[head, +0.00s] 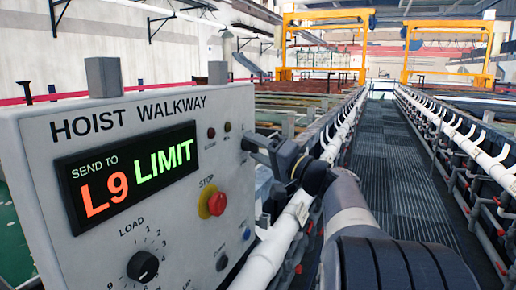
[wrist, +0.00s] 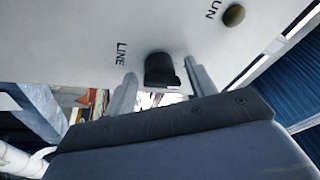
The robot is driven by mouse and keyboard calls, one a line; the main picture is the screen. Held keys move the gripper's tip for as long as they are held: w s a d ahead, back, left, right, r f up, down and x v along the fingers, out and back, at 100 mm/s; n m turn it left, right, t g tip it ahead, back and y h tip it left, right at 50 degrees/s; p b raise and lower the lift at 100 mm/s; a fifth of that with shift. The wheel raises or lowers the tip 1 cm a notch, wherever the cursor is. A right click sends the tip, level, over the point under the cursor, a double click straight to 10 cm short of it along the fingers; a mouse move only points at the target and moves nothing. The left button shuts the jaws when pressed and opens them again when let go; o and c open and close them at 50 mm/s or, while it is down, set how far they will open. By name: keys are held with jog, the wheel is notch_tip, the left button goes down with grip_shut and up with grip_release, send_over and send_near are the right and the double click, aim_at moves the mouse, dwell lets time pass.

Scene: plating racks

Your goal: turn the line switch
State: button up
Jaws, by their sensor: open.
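The line switch (wrist: 160,70) is a black knob on a pale panel face, with the word LINE printed beside it in the wrist view. My gripper (wrist: 160,86) is open, with one grey finger on each side of the knob. I cannot tell whether either finger touches it. In the head view my gripper (head: 256,146) is at the right edge of the white HOIST WALKWAY panel (head: 100,112). I cannot make out the line switch in that view. The panel's display (head: 128,176) reads SEND TO, L9 in orange and LIMIT in green.
A red stop button (head: 216,204) and a black LOAD dial (head: 142,266) are on the panel. A white pipe (head: 290,222) runs beside my arm. A grated walkway (head: 384,150) stretches ahead, clear.

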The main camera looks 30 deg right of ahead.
jog(key=shift+c, duration=0.3)
jog(key=c, duration=0.8)
